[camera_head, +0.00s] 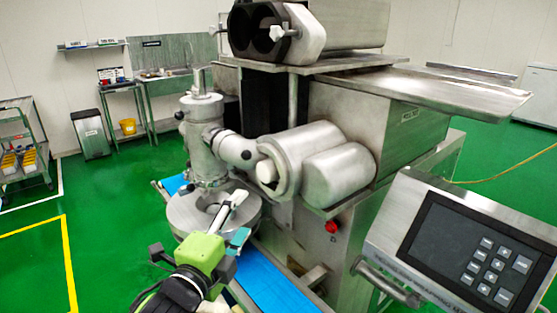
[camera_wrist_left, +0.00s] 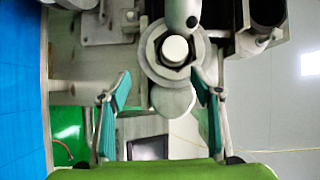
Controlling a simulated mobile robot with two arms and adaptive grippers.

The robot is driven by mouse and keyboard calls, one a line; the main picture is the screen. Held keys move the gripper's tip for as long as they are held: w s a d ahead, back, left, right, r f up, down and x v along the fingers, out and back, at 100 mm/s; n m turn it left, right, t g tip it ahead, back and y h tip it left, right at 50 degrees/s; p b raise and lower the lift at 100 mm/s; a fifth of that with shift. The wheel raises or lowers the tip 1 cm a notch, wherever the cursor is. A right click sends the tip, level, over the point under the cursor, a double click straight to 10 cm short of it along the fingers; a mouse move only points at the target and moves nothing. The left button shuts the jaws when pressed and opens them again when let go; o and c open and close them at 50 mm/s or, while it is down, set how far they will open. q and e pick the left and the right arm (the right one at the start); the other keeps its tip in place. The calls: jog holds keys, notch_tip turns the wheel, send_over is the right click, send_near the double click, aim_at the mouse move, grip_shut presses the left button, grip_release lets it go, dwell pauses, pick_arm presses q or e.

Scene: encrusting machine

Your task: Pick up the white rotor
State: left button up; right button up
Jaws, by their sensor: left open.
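A pale white round piece, which looks like the white rotor (camera_head: 266,172), sits in the open end of a horizontal steel housing (camera_head: 307,146) on the machine. In the left wrist view the rotor's round face (camera_wrist_left: 174,50) shows inside a steel ring, ahead of my fingers. My left gripper (camera_head: 236,222) is open and empty, in front of and below the rotor in the head view. In the left wrist view its teal-padded fingers (camera_wrist_left: 162,90) are spread wide with nothing between the pads. My right gripper is not in view.
A blue conveyor belt (camera_head: 273,285) runs under the machine. A round steel plate (camera_head: 183,215) stands behind my left gripper. A second steel cylinder (camera_head: 340,176) is beside the housing. A tilted control panel (camera_head: 466,246) stands at the right. Green floor is open at the left.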

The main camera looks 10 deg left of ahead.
pick_arm(q)
notch_tip(320, 180, up, 2)
jog(key=r, duration=0.1)
jog(key=p, duration=0.2)
send_near(265, 174)
jog(key=shift+m, duration=0.3)
jog(key=w, duration=0.2)
jog(key=w+f, duration=0.1)
jog(key=w, duration=0.1)
jog(key=shift+d+f, duration=0.1)
jog(key=shift+d, duration=0.2)
jog(key=w+p, duration=0.1)
jog(key=w, duration=0.1)
jog(key=w+p, duration=0.1)
jog(key=w, duration=0.1)
jog(key=shift+w+r, duration=0.2)
jog(key=shift+r, duration=0.2)
jog(key=shift+w+d+f, duration=0.1)
jog(key=shift+w, duration=0.35)
jog(key=c, duration=1.5)
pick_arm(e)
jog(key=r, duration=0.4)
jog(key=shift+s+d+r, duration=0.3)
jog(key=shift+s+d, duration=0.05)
